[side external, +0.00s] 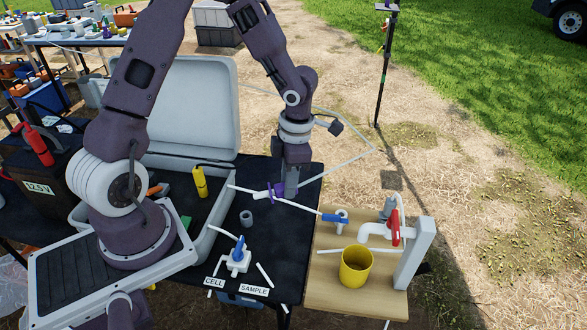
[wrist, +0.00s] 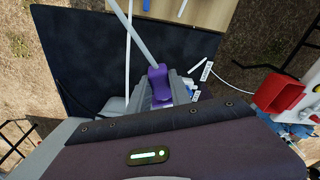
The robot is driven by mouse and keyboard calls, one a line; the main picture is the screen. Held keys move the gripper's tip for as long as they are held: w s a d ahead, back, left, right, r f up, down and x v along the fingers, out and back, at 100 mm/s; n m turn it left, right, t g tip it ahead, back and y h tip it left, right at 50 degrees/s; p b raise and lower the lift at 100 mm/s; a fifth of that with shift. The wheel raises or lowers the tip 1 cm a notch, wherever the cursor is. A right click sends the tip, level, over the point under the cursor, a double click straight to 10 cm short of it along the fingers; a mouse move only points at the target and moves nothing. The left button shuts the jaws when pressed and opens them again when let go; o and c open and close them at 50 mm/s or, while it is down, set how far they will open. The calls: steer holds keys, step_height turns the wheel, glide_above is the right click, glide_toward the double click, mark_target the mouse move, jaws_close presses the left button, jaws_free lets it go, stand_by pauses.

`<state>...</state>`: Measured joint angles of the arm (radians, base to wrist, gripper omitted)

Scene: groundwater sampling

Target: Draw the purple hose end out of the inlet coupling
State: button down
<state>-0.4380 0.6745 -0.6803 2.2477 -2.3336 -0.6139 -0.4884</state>
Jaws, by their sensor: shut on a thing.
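The purple hose end (side external: 273,190) is held in my gripper (side external: 284,192), above the dark table mat. In the wrist view, the purple piece (wrist: 160,82) shows between the grey jaws (wrist: 172,98), with a pale hose running away from it. In the side view, pale hose (side external: 303,206) runs right from my gripper toward a blue fitting (side external: 335,218) at the wooden bench. Another pale length (side external: 243,188) shows left of my gripper. A white block with a blue part (side external: 238,256) stands near the CELL label. I cannot tell which part is the inlet coupling, or whether the hose end touches it.
A grey cylinder (side external: 246,217) stands on the mat. The open grey case (side external: 195,110) is at left, with a yellow device (side external: 200,182). The wooden bench (side external: 330,283) carries a yellow cup (side external: 355,266) and a white pipe with a red valve handle (side external: 396,229).

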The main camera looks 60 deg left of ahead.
mark_target(287, 238)
steer(key=shift+g+y, duration=0.3)
steer(key=shift+g, duration=0.3)
steer(key=w+x, duration=0.1)
steer(key=x, duration=0.4)
steer(key=w+d+x, duration=0.1)
steer(key=x, duration=0.5)
steer(key=w+f+x, duration=0.1)
steer(key=x, duration=0.4)
steer(key=shift+w+d+f, duration=0.15)
steer(key=shift+d+f, duration=0.05)
steer(key=shift+f, duration=0.05)
steer(key=shift+f, duration=0.1)
steer(key=c, duration=1.1)
jaws_free()
steer(key=v, duration=0.7)
